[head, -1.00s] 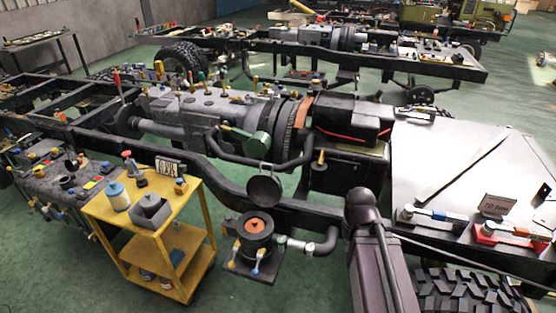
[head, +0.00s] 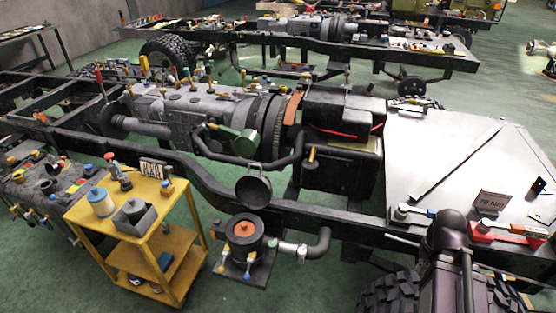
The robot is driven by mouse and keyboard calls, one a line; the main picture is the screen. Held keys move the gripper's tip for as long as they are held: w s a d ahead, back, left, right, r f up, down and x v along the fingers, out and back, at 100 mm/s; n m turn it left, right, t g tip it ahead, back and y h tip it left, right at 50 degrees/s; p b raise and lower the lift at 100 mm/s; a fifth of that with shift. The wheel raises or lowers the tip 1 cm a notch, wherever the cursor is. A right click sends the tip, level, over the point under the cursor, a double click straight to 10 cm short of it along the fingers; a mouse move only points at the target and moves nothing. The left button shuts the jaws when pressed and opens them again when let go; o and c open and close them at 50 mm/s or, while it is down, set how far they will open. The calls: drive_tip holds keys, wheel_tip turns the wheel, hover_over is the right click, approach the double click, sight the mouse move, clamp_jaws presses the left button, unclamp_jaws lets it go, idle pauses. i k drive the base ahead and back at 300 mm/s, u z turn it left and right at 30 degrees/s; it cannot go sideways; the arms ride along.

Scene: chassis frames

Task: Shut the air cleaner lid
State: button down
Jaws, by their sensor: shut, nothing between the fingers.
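The air cleaner (head: 246,243) is a dark round canister with an orange centre, beside the black chassis rail, low in the middle of the head view. Its lid (head: 253,190) is a dark round disc standing raised at the canister's back edge, so the top is open and the orange part shows. A grey pipe (head: 318,246) runs from the canister's right side. My gripper is not in view; only a dark link of my arm shows at the lower right.
A yellow cart (head: 185,245) with a blue-lidded jar and a grey box stands left of the air cleaner. The black chassis rail (head: 340,220) runs behind it. A large tyre (head: 385,295) is at lower right. Green floor in front of the canister is clear.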

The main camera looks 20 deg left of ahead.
sight(254, 191)
drive_tip(key=z, duration=0.85)
drive_tip(key=k, duration=0.9)
drive_tip(key=u, duration=2.4)
drive_tip(key=i, duration=0.2)
drive_tip(key=z, duration=0.75)
